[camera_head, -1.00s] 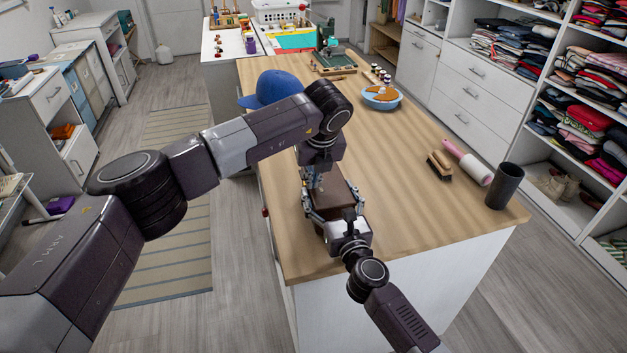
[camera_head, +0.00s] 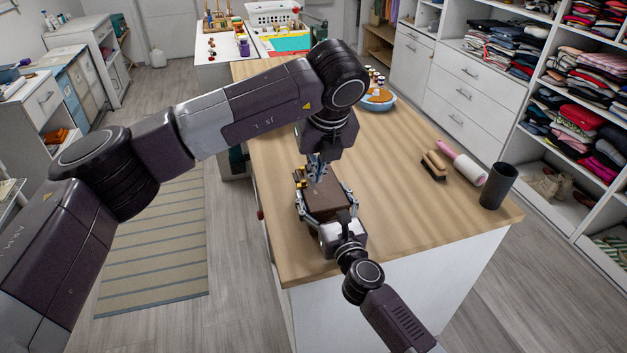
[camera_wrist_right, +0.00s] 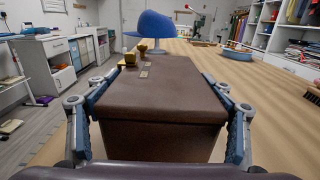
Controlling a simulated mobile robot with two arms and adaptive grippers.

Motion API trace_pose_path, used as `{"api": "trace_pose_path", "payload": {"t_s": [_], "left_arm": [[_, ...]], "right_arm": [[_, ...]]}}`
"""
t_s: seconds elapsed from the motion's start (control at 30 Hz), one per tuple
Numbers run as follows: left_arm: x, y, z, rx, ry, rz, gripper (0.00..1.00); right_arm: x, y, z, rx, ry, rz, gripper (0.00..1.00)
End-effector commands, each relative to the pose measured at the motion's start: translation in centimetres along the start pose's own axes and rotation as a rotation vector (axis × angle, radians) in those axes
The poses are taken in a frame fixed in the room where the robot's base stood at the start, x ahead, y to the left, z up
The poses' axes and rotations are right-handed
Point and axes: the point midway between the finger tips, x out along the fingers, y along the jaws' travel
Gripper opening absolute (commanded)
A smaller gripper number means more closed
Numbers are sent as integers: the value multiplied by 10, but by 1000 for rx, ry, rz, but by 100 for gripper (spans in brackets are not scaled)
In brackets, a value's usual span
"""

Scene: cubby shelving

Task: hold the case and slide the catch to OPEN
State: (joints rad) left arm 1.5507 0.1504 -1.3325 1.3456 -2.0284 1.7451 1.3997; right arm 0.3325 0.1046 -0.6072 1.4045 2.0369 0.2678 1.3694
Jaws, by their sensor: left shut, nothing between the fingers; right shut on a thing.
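The brown case (camera_head: 327,193) lies on the wooden worktop, near its front left edge. My right gripper (camera_head: 326,203) is shut on it, one finger along each side; the right wrist view shows the case (camera_wrist_right: 160,90) between the fingers. Small brass-coloured fittings (camera_wrist_right: 130,57) stand at its far left end, with a small plate (camera_wrist_right: 145,74) on the lid. I cannot tell which part is the catch or read any marking. My left gripper (camera_head: 317,172) is shut and empty, pointing down over the case's far end; contact cannot be told. It is not seen in the right wrist view.
A blue cap (camera_wrist_right: 155,24) stands beyond the case. A brush (camera_head: 434,166), a lint roller (camera_head: 465,164) and a dark cup (camera_head: 498,186) stand or lie to the right. A blue bowl (camera_head: 380,103) is farther back. The worktop between is clear.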

Motion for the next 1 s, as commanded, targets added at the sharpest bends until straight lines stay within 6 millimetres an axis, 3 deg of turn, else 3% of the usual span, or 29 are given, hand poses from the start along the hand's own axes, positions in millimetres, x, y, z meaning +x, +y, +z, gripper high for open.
{"api": "trace_pose_path", "payload": {"t_s": [0.47, 0.5, 0.6, 0.67, 1.0], "left_arm": [[-6, 0, 0, 0, 1, -1, 0], [-6, 0, 0, 0, 1, -1, 0], [-6, 0, 0, 1, 1, -1, 0], [-6, 0, 0, 1, 1, 0, 0], [-6, 0, 0, 0, 1, 0, 0]], "right_arm": [[0, -2, -1, -3, 2, -4, 42], [0, -2, -1, -3, 2, -4, 77], [0, -2, -1, -2, 2, -4, 88], [0, -2, -1, -2, 1, -3, 95], [-2, -1, 0, -1, 0, -2, 96]]}}
